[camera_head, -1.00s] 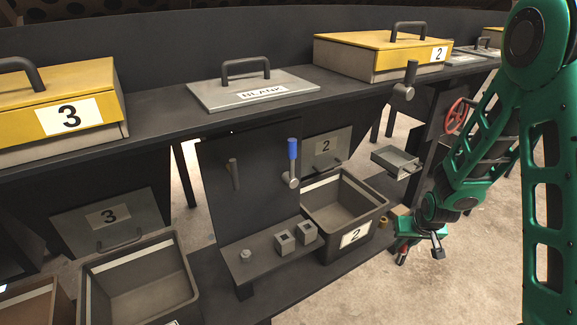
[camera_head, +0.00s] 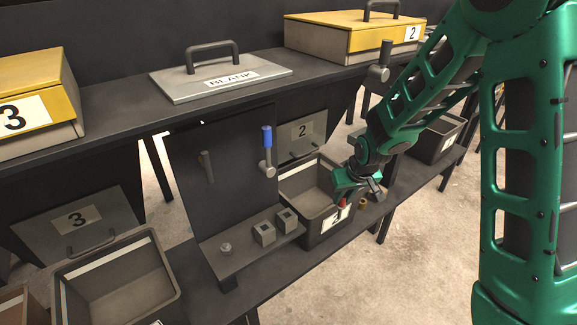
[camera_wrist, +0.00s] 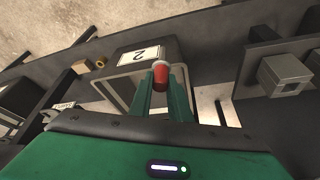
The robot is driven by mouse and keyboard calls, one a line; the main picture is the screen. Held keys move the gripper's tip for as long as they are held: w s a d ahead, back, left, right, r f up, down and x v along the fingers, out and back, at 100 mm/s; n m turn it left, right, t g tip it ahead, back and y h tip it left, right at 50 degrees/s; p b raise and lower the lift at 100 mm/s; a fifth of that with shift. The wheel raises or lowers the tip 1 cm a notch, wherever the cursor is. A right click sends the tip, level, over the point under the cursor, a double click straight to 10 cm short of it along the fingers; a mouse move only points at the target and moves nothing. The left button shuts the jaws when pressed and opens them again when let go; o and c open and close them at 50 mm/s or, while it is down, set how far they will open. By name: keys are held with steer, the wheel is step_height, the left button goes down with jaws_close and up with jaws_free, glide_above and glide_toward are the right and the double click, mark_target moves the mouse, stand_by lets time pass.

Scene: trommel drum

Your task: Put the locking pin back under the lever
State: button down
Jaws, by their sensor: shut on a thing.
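My gripper (camera_head: 346,196) is shut on a small red pin (camera_head: 343,203) with a grey end, taken here as the locking pin. The pin also shows between the green fingers in the wrist view (camera_wrist: 161,73). The gripper hangs at the front right rim of the lower bin marked 2. A lever with a blue handle (camera_head: 266,140) stands upright on the dark panel (camera_head: 222,165), left of the gripper. A plain dark lever (camera_head: 206,167) is further left on that panel. Any pin hole under the blue lever is too small to tell.
Two grey socket blocks (camera_head: 264,233) and a bolt-like piece (camera_head: 225,248) stand on the ledge below the panel. Bin 2 (camera_head: 322,226) is right of them. A brass ring (camera_head: 362,203) lies beside the bin. A dark lever (camera_head: 380,70) projects from the upper shelf, near my arm.

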steer(key=s+a+r+n+y, duration=0.1)
steer(key=s+a+r+n, duration=0.15)
steer(key=a+r, duration=0.6)
steer(key=s+a+r+n, duration=0.2)
steer(key=s+a+r, duration=0.2)
steer(key=a+r, duration=0.45)
steer(key=shift+g, duration=0.3)
steer(key=shift+a+f, duration=0.15)
steer(key=shift+f, duration=2.8)
steer(key=shift+s, duration=0.15)
steer(key=shift+f, duration=2.85)
steer(key=c, duration=1.6)
jaws_free()
steer(key=shift+o, duration=0.2)
